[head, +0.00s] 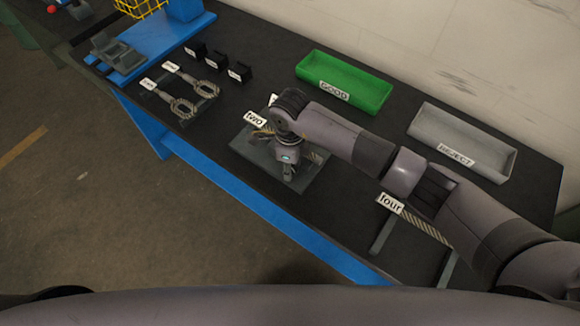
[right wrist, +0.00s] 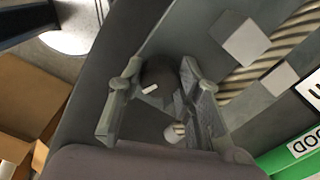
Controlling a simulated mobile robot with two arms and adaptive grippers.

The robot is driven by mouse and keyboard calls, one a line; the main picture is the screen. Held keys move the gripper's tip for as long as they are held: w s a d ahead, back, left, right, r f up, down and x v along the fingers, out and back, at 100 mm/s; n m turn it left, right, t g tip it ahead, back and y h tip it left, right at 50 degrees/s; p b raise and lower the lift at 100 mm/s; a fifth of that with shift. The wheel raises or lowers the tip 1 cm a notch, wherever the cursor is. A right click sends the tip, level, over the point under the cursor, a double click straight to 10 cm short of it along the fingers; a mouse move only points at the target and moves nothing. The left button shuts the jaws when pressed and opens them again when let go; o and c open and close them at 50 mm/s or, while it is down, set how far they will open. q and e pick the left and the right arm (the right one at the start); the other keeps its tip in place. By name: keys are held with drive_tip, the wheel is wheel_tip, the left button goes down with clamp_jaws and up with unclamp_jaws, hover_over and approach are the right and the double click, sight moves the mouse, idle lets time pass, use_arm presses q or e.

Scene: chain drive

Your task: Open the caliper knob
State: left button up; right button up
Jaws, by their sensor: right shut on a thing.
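The caliper knob (right wrist: 160,74) is a dark round knob with a white mark in the right wrist view. It sits on a grey plate (head: 317,185), beside a striped chain piece (right wrist: 276,68). My right gripper (head: 288,174) reaches down onto this plate in the head view. In the right wrist view its two fingers (right wrist: 158,84) are on either side of the knob, shut on it. The arm and gripper hide the knob in the head view. My left gripper is not in view.
Behind the plate are a green GOOD tray (head: 345,83) and a grey REJECT tray (head: 463,140). Chain links (head: 183,106) and small black blocks (head: 216,60) lie to the left. A "four" label (head: 390,203) and striped piece lie under my right arm.

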drive_tip(key=n+b, duration=0.4)
drive_tip(key=b, duration=0.3)
drive_tip(key=n+b, duration=0.4)
drive_tip(key=b, duration=0.3)
drive_tip(key=n+b, duration=0.5)
drive_tip(key=b, duration=0.2)
drive_tip(key=shift+s+f, duration=0.1)
drive_tip(key=shift+f, duration=0.2)
drive_tip(key=shift+d+r+n+b, duration=0.1)
drive_tip(key=shift+r+n+b, duration=0.1)
drive_tip(key=shift+n+b, duration=0.9)
drive_tip(key=shift+r, duration=0.1)
drive_tip(key=o, duration=0.9)
wheel_tip(320, 180, up, 12)
